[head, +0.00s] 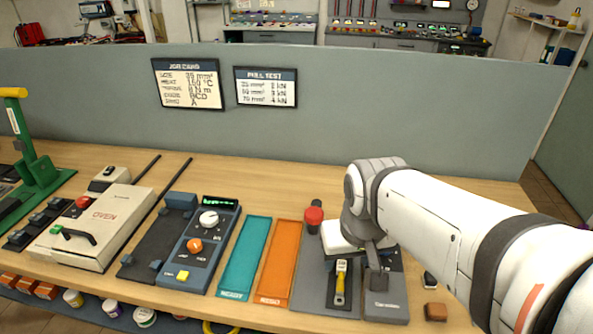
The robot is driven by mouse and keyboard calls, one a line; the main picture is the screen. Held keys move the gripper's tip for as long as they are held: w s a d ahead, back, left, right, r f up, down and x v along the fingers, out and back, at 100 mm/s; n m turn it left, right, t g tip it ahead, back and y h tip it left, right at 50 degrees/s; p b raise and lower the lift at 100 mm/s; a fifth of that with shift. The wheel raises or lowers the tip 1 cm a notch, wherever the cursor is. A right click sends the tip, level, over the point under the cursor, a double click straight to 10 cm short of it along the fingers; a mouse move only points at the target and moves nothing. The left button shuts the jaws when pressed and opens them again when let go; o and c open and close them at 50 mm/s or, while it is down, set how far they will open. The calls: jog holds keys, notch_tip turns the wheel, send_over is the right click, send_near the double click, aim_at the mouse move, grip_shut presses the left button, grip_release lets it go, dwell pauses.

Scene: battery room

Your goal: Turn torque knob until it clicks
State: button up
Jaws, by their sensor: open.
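No knob here can be read as marked torque. My gripper (355,272) is open and points down over the grey station (311,285) at the right of the bench. Its fingers are partly hidden by my wrist, and I cannot tell whether they touch anything. A tool with a yellow handle (340,288) shows just below it. A red knob (313,215) stands upright at the back left of this station. On the blue box (205,255) further left are a white round knob (208,218) and an orange knob (194,245); both are apart from my gripper.
A teal tray (245,258) and an orange tray (280,264) lie empty between the blue box and my gripper. A cream oven (92,230) and a green press (38,170) stand left. A job card (188,84) hangs on the partition. A brown block (435,312) lies at the right front.

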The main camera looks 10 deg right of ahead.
jog(key=o, duration=0.3)
jog(key=shift+g, duration=0.3)
jog(key=w, duration=0.1)
jog(key=w+r+p, duration=0.1)
jog(key=w, duration=0.1)
jog(key=w+r, duration=0.1)
jog(key=w, duration=0.1)
jog(key=shift+w+a+p, duration=0.1)
jog(key=shift+w+p, duration=0.1)
jog(key=shift+p, duration=0.1)
jog(key=shift+g, duration=0.5)
jog(key=w+p, duration=0.1)
jog(key=w, duration=0.5)
jog(key=w+p, duration=0.1)
jog(key=w, duration=0.3)
jog(key=shift+f+p, duration=0.25)
jog(key=shift+p, duration=0.05)
jog(key=g+p, duration=0.1)
jog(key=p, duration=0.2)
send_over(314, 212)
jog(key=shift+m, duration=0.3)
notch_tip(314, 212, down, 7)
jog(key=shift+f, duration=0.1)
notch_tip(314, 212, down, 7)
jog(key=shift+f+p, duration=0.15)
jog(key=shift+p, duration=0.6)
jog(key=shift+c, duration=0.5)
jog(key=c, duration=1.3)
jog(key=shift+o, duration=0.2)
